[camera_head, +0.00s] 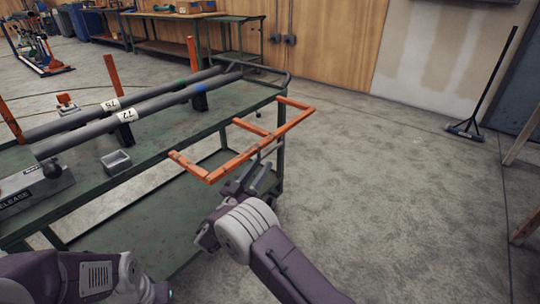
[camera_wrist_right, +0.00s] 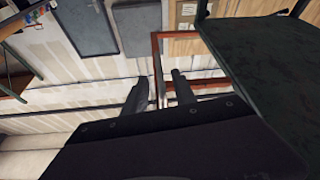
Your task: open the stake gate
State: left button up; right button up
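The orange stake gate (camera_head: 262,145), a long rail with short cross bars, stands along the right edge of the green cart (camera_head: 150,165) and juts out past it. My right gripper (camera_head: 258,172) is at the rail's outer side, near its middle. In the right wrist view the two fingers (camera_wrist_right: 160,92) are apart, with an orange-brown bar of the gate (camera_wrist_right: 157,62) showing between them. I cannot tell whether they touch it.
Two dark pipes (camera_head: 130,115) lie along the cart top between upright orange stakes (camera_head: 113,75). A release box (camera_head: 32,185) and a small grey tray (camera_head: 116,162) are at its near end. Open concrete floor lies right of the cart. A broom (camera_head: 485,85) leans at the wall.

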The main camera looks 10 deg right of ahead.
aim_at(273, 150)
jog(key=b+x, duration=0.2)
jog(key=x, duration=0.4)
jog(key=shift+w+d, duration=0.1)
jog(key=shift+d, duration=0.2)
jog(key=shift+w+d+r, duration=0.25)
jog(key=shift+w, duration=0.05)
grip_shut()
dwell(0.7)
